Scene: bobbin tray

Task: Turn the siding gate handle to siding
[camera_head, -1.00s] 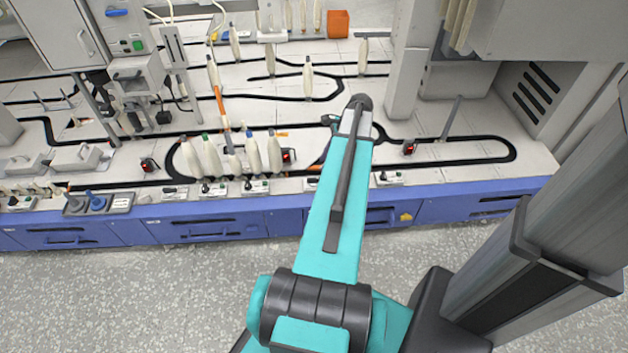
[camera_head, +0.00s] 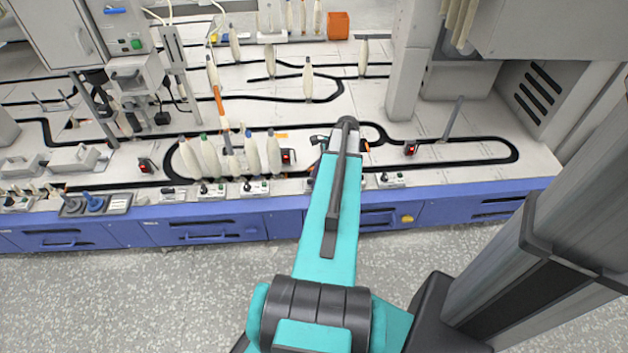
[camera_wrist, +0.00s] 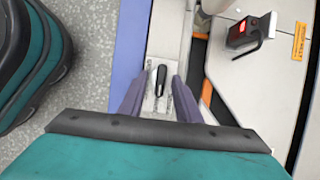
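A small black handle (camera_wrist: 161,76) stands on a pale plate (camera_wrist: 155,103) along the bench's front edge in the wrist view. I take it for the siding gate handle, but no label is readable. My gripper (camera_wrist: 159,84) is open, with one grey finger on each side of the handle. There is a visible gap on both sides, and I cannot tell the height of the fingertips over the plate. In the head view my arm covers most of this spot, and the handle cannot be made out there.
A black box with a red light (camera_wrist: 245,32) stands close to the right of the fingers. Several switch plates (camera_head: 391,180) line the front edge. Several pale bobbins (camera_head: 253,155) stand left of my arm. A black looped track (camera_head: 480,139) runs over the white bench.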

